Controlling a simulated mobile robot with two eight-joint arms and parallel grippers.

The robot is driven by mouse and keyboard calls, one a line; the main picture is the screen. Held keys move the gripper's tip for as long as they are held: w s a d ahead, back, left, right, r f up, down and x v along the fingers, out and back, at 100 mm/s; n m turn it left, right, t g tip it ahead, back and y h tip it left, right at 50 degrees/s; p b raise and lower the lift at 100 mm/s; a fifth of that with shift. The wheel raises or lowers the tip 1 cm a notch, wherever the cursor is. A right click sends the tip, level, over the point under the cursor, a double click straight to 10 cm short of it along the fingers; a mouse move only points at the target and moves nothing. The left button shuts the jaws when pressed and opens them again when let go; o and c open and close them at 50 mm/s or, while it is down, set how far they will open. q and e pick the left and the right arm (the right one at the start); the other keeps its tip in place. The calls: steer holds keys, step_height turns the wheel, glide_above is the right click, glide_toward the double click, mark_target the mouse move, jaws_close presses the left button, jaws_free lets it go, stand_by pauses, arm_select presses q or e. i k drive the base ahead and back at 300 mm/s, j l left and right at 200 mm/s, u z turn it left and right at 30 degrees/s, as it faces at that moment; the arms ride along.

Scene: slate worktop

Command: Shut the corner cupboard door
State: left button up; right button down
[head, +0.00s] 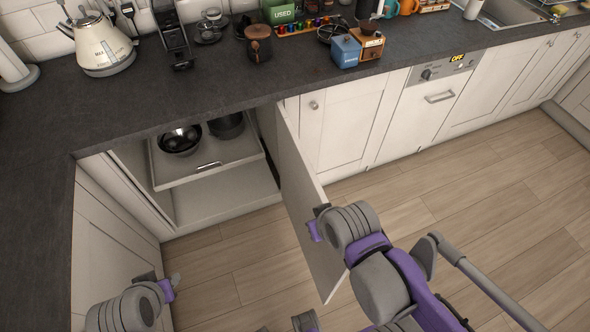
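The corner cupboard door (300,190) is white and stands wide open, swung out from the right side of the cupboard opening over the floor. The cupboard (225,195) shows a pull-out shelf (205,168) with dark pans (180,139) inside. My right gripper (317,222) is at the upper part of the door near its free end. Its fingers overlap the door in the picture; I cannot tell whether they touch or grip it. My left gripper (170,285) is low at the left, in front of the left cabinet, away from the door. Its finger gap is unclear.
The dark worktop (120,110) runs above the cabinets, with a kettle (98,45), a brown canister (258,42) and a blue box (346,50) on it. A dishwasher (437,92) is to the right. Wooden floor (450,190) is clear right of the door.

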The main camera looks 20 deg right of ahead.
mark_target(301, 191)
steer(key=l+u, duration=0.1)
steer(key=l, duration=0.35)
steer(key=k+l+u, duration=0.15)
steer(key=l, duration=0.35)
steer(key=l+u, duration=0.1)
steer(key=l, duration=0.35)
steer(key=k+l+u, duration=0.1)
steer(key=l, duration=0.35)
steer(key=k+l+z, duration=0.35)
